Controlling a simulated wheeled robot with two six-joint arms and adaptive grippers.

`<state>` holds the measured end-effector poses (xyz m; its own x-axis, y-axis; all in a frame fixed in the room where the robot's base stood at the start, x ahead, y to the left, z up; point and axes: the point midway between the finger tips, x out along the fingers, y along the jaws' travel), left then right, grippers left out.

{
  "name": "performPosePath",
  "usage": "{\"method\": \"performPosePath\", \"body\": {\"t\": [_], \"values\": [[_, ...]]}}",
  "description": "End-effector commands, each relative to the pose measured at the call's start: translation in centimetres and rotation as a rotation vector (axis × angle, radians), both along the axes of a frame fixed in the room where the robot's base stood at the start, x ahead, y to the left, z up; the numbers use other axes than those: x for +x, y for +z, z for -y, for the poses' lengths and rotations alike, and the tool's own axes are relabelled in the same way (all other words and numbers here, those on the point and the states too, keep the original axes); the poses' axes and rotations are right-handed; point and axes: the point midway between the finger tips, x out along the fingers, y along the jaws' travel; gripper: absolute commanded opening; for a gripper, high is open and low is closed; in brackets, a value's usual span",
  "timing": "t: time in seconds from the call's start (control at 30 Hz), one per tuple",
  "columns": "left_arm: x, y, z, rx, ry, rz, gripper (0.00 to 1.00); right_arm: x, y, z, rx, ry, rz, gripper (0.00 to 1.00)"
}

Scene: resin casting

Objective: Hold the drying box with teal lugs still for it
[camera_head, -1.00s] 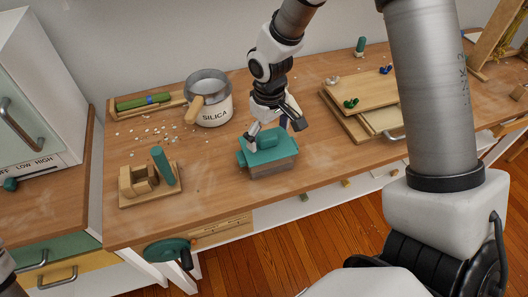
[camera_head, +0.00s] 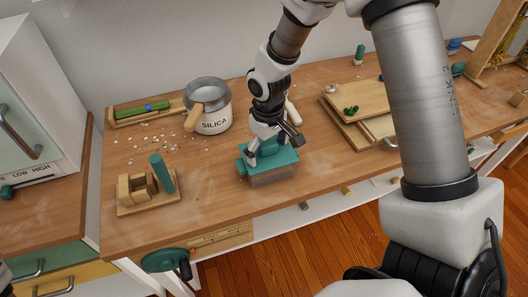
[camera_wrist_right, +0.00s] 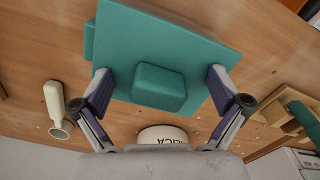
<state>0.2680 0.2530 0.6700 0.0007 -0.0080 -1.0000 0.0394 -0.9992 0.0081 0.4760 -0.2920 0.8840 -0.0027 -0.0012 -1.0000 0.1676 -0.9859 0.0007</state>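The drying box (camera_head: 272,179) stands on the wooden bench at the front middle, a translucent box under a teal lid (camera_head: 287,161) with a raised block on top. A teal lug juts from its left side. In the wrist view the lid (camera_wrist_right: 195,35) and its raised block (camera_wrist_right: 158,88) lie between my right fingers. My right gripper (camera_head: 268,148) is open over the lid, its fingers (camera_wrist_right: 160,86) on either side of the block with gaps. I cannot tell whether the fingertips touch the lid.
A white silica pot (camera_head: 213,119) stands behind left of the box. A wooden stand with a teal cylinder (camera_head: 162,172) is at left, and stacked boards (camera_head: 352,98) are at right. A pale bottle-shaped object (camera_wrist_right: 55,105) lies behind.

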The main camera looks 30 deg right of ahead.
Motion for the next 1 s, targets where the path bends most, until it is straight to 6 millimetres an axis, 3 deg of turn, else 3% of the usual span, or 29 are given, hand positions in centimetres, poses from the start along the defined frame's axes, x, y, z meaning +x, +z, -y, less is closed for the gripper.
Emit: {"method": "performPosePath", "body": {"t": [0.33, 0.73, 0.87, 1.0], "values": [[0.0, 0.0, 0.0, 0.0, 0.0, 0.0, 0.35, 0.1, 0.8, 0.0, 0.0, -0.001, 0.004, 1.0], [0.0, 0.0, 0.0, 0.0, 0.0, 0.0, 0.35, 0.2, 10.0, 0.0, 0.0, 0.0, 0.006, 1.0], [0.0, 0.0, 0.0, 0.0, 0.0, 0.0, 0.35, 0.1, 11.7, 0.0, 0.001, -0.001, 0.004, 1.0], [0.0, 0.0, 0.0, 0.0, 0.0, 0.0, 0.35, 0.1, 12.0, 0.0, 0.001, 0.0, 0.0, 1.0]]}}
